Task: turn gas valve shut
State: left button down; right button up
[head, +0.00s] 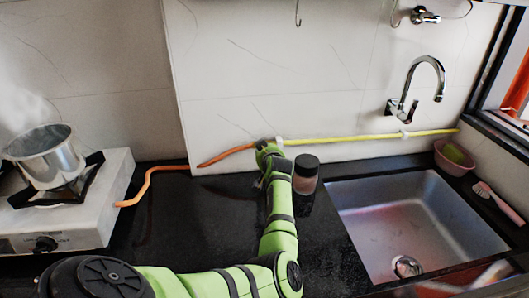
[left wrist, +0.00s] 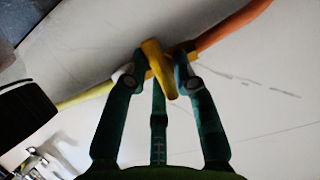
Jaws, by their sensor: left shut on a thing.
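The yellow gas valve handle (left wrist: 158,68) shows in the left wrist view, between the fingertips of my left gripper (left wrist: 160,80), which is shut on it. The handle sits where the orange hose (left wrist: 232,27) meets the yellow pipe (left wrist: 85,97). In the head view my left gripper (head: 266,150) is at the wall, at the joint of the orange hose (head: 228,154) and yellow pipe (head: 345,137). The gripper hides the valve there. My right gripper is in neither view.
A dark-lidded jar (head: 305,175) stands close to the right of my left arm. A steaming pot (head: 45,155) sits on the white stove (head: 80,215) at left. The sink (head: 415,220) is at right. The black counter between stove and arm is clear.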

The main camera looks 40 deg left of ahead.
pick_arm(q)
jog(key=shift+w+d+r, duration=0.1)
jog(key=shift+w+r, duration=0.05)
jog(key=c, duration=1.1)
grip_release()
jog(key=shift+c, duration=0.2)
jog(key=v, duration=0.7)
jog(key=shift+d, duration=0.25)
